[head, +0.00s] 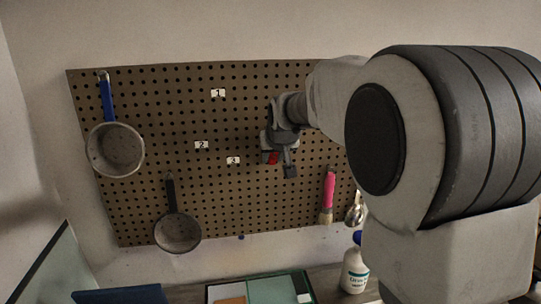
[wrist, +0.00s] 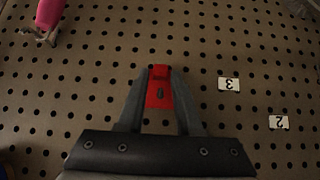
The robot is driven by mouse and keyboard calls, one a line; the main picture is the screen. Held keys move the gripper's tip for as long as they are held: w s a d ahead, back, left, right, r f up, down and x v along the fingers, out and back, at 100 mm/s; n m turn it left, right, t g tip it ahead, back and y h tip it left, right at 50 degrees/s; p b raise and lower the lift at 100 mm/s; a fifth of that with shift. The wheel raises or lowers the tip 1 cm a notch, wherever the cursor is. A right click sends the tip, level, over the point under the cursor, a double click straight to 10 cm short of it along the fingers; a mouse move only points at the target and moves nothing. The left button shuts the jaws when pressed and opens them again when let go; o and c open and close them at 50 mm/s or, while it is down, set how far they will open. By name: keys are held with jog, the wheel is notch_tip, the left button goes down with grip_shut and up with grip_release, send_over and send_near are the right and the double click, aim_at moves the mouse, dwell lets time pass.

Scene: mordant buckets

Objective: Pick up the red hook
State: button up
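The red hook (wrist: 159,88) is at the pegboard, between the two fingers of my gripper (wrist: 160,84) in the wrist view. A finger lies close along each side of it, and I cannot tell whether they press on it. A small red part of the hook (head: 270,157) also shows in the head view, beside the fingers of my gripper (head: 279,160) in front of the board. The rest of the hook is hidden there by my gripper.
The pegboard (head: 230,130) carries white labels, a blue-handled pan (head: 115,150), a dark pan (head: 177,232) and a pink-handled brush (head: 329,190). A white bottle (head: 355,270) and a green tray (head: 307,283) stand below. The board left of my gripper is mostly clear.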

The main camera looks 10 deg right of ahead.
grip_shut()
jog(key=shift+r, duration=0.1)
